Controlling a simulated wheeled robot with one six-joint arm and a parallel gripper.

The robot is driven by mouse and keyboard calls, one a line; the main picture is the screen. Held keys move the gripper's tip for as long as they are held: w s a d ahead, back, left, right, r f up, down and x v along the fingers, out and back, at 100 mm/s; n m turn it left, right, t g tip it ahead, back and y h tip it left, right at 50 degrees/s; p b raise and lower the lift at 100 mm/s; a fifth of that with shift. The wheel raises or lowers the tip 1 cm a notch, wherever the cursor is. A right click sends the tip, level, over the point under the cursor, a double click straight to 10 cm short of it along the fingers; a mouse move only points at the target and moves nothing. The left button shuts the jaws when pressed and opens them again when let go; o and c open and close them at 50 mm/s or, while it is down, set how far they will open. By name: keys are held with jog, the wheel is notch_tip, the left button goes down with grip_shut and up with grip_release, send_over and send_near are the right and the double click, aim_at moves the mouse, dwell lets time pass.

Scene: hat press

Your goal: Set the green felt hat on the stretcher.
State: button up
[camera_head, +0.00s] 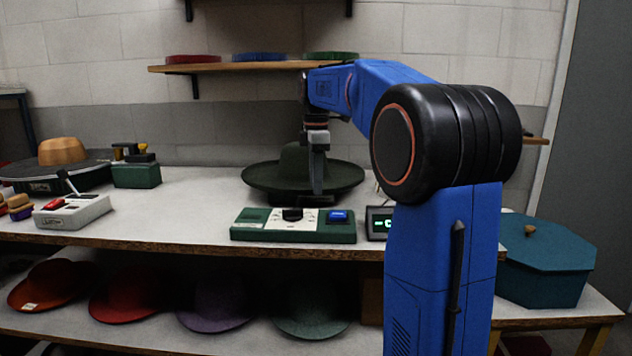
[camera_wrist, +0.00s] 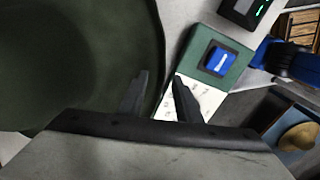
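A dark green wide-brimmed hat (camera_head: 265,175) sits level, crown up, on the bench behind a green control box. A dark support shows under its brim; I cannot make out the stretcher's form, as the hat covers it. My gripper (camera_head: 316,190) points down at the front right of the brim, in front of the crown. In the wrist view the hat (camera_wrist: 75,60) fills the left side. My gripper's two fingers (camera_wrist: 160,95) are apart, one over the brim and one beyond its edge. I see no grip on the felt.
The green control box (camera_head: 245,228) has a black dial and a blue button; a small display (camera_head: 378,222) stands to its right. A grey-white box (camera_head: 85,214) and a tan hat (camera_head: 62,151) are at left. Several hats lie on the lower shelf. A teal octagonal box (camera_head: 545,265) stands right.

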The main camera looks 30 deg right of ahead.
notch_tip(320, 180, up, 17)
jog(key=s+a+f+m+t, duration=0.1)
jog(key=s+a+f+m, duration=0.2)
jog(key=s+a+f, duration=0.3)
jog(key=s+a+f+m+t, duration=0.1)
jog(key=s+a+f+m, duration=0.3)
jog(key=s+f, duration=0.3)
jog(key=s+a+f+m+t, duration=0.1)
jog(key=s+a+f+m, duration=0.1)
jog(key=s+f, duration=0.8)
jog(key=s+a+f+m+t, duration=0.1)
jog(key=s+a+f+m, duration=0.2)
jog(key=s+f, duration=0.6)
notch_tip(320, 180, down, 6)
jog(key=shift+s+a+r+m+t, duration=0.2)
jog(key=shift+s+m+t, duration=0.2)
jog(key=shift+m, duration=0.6)
dwell(0.6)
